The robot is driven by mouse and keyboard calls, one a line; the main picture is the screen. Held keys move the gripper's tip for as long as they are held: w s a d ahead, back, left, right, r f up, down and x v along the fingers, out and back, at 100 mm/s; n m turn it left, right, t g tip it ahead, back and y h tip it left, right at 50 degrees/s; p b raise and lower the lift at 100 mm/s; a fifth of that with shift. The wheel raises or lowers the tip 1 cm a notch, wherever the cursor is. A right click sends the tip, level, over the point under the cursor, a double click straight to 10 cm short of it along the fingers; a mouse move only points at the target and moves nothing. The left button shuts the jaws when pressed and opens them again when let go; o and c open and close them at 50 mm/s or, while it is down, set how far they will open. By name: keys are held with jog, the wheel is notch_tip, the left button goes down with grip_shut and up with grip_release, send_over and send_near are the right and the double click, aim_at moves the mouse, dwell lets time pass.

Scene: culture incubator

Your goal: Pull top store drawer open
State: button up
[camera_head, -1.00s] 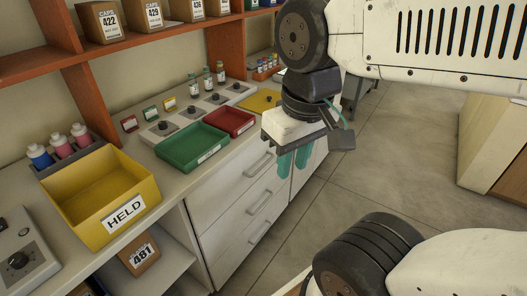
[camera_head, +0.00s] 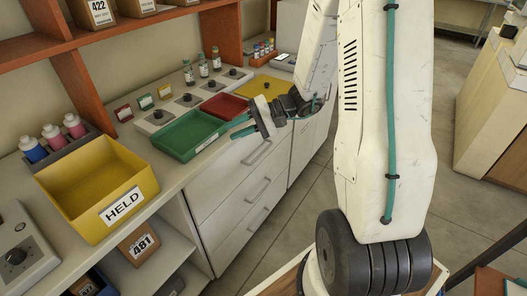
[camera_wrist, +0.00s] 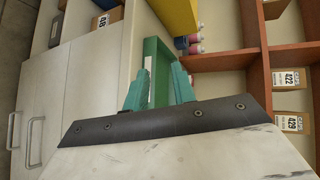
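The white drawer unit stands under the counter in the head view, with three bar handles one above another. The top drawer (camera_head: 222,183) looks shut, and its handle (camera_head: 257,153) is a grey bar. My gripper (camera_head: 236,127) is beside the counter edge, above and a little left of that handle and apart from it. Its two teal fingers are spread with nothing between them. In the wrist view my gripper (camera_wrist: 158,88) is also open, pointing towards the green tray (camera_wrist: 152,58). Two drawer handles show at the left there; I cannot tell which drawers they belong to.
A green tray (camera_head: 189,151), red tray (camera_head: 226,97) and yellow HELD bin (camera_head: 70,203) sit on the counter, the green tray close to my fingers. The floor before the drawers is clear.

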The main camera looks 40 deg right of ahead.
jog(key=w+d+f+m+t+h, duration=0.4)
jog(key=d+f+t, duration=0.3)
jog(key=d+f, duration=0.45)
jog(key=m+t+h, duration=0.2)
jog(key=m+h, duration=0.2)
jog(key=m, duration=0.1)
send_near(265, 151)
jog(key=x, duration=0.9)
jog(key=shift+w+a+f, duration=0.1)
jog(key=shift+w+f, duration=0.05)
jog(key=shift+w, duration=0.15)
jog(key=shift+w+a+f, duration=0.1)
jog(key=shift+w, duration=0.3)
grip_shut()
